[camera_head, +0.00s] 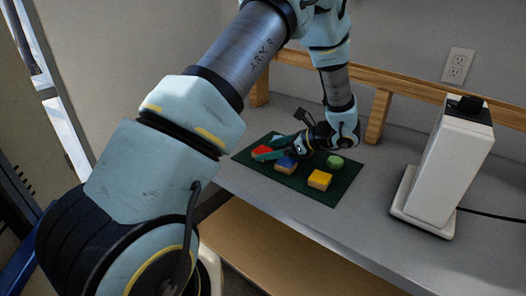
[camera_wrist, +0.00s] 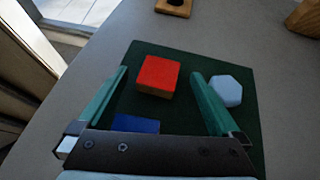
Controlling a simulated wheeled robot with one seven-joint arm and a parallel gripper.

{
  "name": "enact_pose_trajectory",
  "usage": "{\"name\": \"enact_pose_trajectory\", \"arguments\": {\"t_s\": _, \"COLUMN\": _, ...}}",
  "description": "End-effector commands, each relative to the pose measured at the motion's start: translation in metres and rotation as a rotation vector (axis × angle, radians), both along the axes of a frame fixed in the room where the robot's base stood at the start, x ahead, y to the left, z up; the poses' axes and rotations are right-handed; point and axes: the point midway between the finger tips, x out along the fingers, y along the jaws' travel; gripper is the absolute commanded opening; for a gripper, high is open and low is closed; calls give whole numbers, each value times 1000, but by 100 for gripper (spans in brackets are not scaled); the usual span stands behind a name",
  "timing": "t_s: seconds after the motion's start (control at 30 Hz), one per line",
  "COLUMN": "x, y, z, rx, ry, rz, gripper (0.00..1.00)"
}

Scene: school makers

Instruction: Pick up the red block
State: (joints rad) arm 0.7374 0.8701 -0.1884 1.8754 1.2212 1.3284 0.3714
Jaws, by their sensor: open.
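The red block (camera_head: 261,149) lies on the dark green mat (camera_head: 345,189), near its left end. In the wrist view the red block (camera_wrist: 158,74) shows between the tips of my two green fingers, with dark mat visible on both sides of it. My gripper (camera_wrist: 160,72) is open, and neither finger is seen touching the block. In the head view my gripper (camera_head: 264,154) is low over the mat, and its fingers partly cover the red block. I cannot tell the exact height of the fingertips.
A blue block (camera_head: 286,164) is under my gripper, partly hidden. A yellow block (camera_head: 320,179) and a green piece (camera_head: 335,161) lie farther right. A pale hexagonal piece (camera_wrist: 227,90) is just outside the right finger. A white machine (camera_head: 447,160) stands right on the grey table (camera_head: 375,215).

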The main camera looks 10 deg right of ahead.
Motion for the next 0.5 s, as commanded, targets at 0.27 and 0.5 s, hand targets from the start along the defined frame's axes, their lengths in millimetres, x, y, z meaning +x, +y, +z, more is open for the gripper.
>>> {"name": "enact_pose_trajectory", "arguments": {"t_s": 0.27, "x": 9, "y": 12, "z": -8, "rx": -2, "ry": -1, "rz": 0, "gripper": 100}}
{"name": "enact_pose_trajectory", "arguments": {"t_s": 0.5, "x": 9, "y": 11, "z": -8, "rx": -2, "ry": -1, "rz": 0, "gripper": 88}}
